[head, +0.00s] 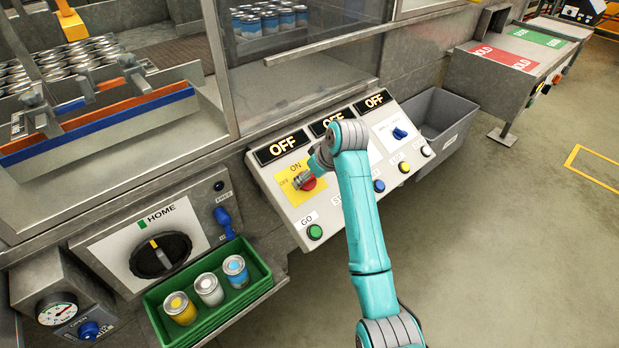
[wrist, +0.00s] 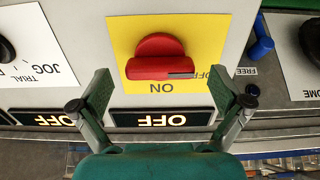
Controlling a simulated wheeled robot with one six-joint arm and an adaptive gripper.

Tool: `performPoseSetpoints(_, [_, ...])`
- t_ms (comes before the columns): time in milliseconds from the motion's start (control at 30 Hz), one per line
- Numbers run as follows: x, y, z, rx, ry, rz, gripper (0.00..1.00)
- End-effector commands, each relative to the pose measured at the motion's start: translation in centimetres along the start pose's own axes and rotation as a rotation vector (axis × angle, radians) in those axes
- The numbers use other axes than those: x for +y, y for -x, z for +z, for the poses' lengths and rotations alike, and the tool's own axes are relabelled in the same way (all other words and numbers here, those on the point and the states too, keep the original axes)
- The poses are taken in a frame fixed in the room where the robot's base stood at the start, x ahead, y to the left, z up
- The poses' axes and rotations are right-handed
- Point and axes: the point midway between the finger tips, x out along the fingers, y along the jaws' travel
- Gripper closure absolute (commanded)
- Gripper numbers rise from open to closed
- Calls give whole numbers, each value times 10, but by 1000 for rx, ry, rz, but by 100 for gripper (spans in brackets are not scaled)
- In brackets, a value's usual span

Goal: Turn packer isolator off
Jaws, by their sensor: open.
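The isolator is a red rotary knob (wrist: 158,62) on a yellow plate (wrist: 122,32) marked ON and OFF. It also shows in the head view, where the red knob (head: 309,184) is partly covered by my gripper. In the wrist view its handle lies crosswise, with the grey pointer mark on its right end, towards the OFF label (wrist: 216,73). My gripper (wrist: 162,86) is open and empty, its fingers spread to either side of the knob, and I see no contact. In the head view my gripper (head: 303,181) is right at the yellow plate.
The lit displays above the panel read OFF, including the one above the isolator (head: 281,147). A green GO button (head: 314,232) is below the plate. A blue selector (head: 399,133) is further right. A green tray (head: 262,271) with cans and a HOME dial (head: 160,255) are lower left.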

Motion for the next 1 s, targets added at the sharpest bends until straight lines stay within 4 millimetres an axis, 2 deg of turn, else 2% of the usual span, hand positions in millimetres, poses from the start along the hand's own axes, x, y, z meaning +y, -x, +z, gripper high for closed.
performPoseSetpoints(300, [1, 64, 0, 3, 1, 2, 0])
performPoseSetpoints(500, [0, 90, 0, 1, 0, 1, 0])
performPoseSetpoints(700, [0, 100, 0, 0, 0, 0, 0])
performPoseSetpoints(1000, [0, 100, 0, 0, 0, 0, 0])
